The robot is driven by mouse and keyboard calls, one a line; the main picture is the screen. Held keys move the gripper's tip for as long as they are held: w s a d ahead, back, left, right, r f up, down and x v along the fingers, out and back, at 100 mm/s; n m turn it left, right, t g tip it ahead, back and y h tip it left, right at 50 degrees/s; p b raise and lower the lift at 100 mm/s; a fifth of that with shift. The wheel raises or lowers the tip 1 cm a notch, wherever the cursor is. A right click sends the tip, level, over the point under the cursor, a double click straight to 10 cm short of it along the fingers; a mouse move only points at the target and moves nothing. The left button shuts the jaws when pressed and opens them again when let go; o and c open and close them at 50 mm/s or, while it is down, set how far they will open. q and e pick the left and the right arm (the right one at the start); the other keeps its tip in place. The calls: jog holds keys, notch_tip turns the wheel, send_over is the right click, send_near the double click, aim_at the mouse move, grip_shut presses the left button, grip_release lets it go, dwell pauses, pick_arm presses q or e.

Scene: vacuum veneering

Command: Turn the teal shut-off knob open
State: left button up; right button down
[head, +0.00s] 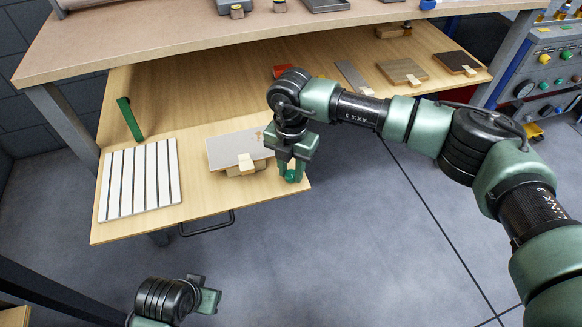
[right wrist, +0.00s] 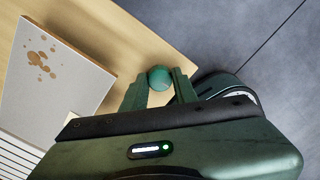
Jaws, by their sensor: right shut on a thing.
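The teal shut-off knob (right wrist: 159,78) is a small round knob at the table's edge in the right wrist view. It sits between the two fingers of my right gripper (right wrist: 160,88), which is shut on it. In the head view the knob (head: 291,177) shows at the front right corner of the lower wooden table, under my right gripper (head: 292,168); the fingers partly hide it. My left gripper (head: 208,292) is at the bottom of the head view, away from the knob; its finger opening cannot be made out.
A grey board (head: 228,148) with brown spots and a wooden block lies just left of the knob. A white slatted panel (head: 140,180) and a green bar (head: 129,118) are farther left. An upper shelf (head: 200,40) overhangs the back. Open floor lies in front.

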aim_at(291, 174)
pick_arm(q)
jog(key=shift+f, duration=0.25)
dwell(0.3)
pick_arm(e)
jog(key=c, duration=1.1)
grip_release()
jog(key=shift+r, duration=0.1)
jog(key=shift+r, duration=0.2)
notch_tip(291, 174, up, 7)
jog(key=shift+r+p, duration=0.15)
jog(key=shift+p, duration=0.35)
pick_arm(q)
jog(key=x, duration=0.3)
jog(key=shift+s+f, duration=0.25)
jog(key=shift+s, duration=0.05)
